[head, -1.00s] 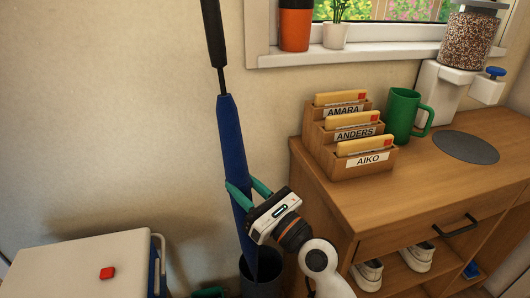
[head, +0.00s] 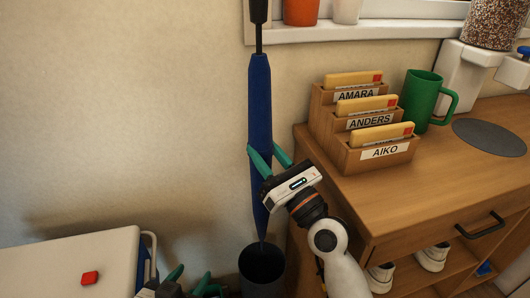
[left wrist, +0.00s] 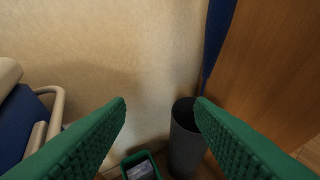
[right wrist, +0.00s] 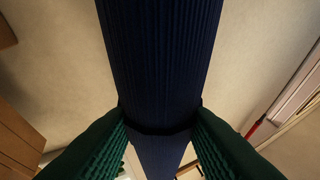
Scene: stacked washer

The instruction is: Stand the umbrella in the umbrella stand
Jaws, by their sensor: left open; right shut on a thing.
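The closed dark blue umbrella (head: 261,105) hangs close to upright in the head view, black handle up, tip down. My right gripper (head: 265,158) is shut around its lower half; the right wrist view shows the blue fabric (right wrist: 160,60) between the fingers. The dark cylindrical umbrella stand (head: 262,275) is on the floor below. The tip shows against the stand's opening; I cannot tell whether it is inside or just above. The left wrist view shows the stand (left wrist: 187,145) and part of the umbrella (left wrist: 216,40). My left gripper (left wrist: 160,102) is open and empty, low at the head view's bottom edge.
A wooden cabinet (head: 400,205) stands right of the stand, with a letter sorter (head: 365,125), a green mug (head: 425,98) and shoes below. A white-topped unit (head: 60,265) with a red piece (head: 90,278) is at left. A green-edged object (left wrist: 140,165) lies beside the stand. The wall is behind.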

